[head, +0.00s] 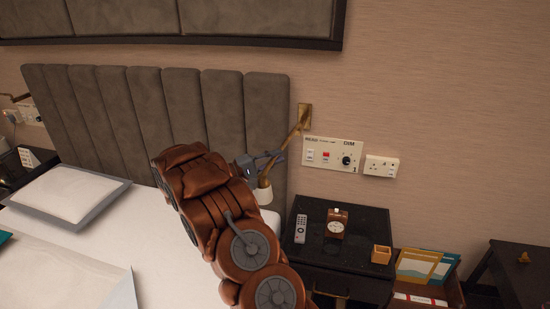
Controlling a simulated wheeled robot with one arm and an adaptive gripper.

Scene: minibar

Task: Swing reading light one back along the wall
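A brass reading light has its wall plate (305,115) to the right of the padded headboard. Its thin arm (294,135) slants out from the wall, down and left, to a small pale shade (263,195) over the bed's corner. The panel beside it has a "1" at its lower right. My gripper (272,161) is at the lower end of the light's arm, just above the shade. Its dark fingers overlap the light's arm in the picture. I cannot tell whether they touch it or how far apart they are. My own arm hides part of the headboard and bed.
The padded headboard (80,88) is close on the left. A dark nightstand (318,257) below holds a remote (301,228), a small clock (336,223) and a wooden cup (381,254). Switch panels (332,154) are on the wall. A second light (18,98) is far left.

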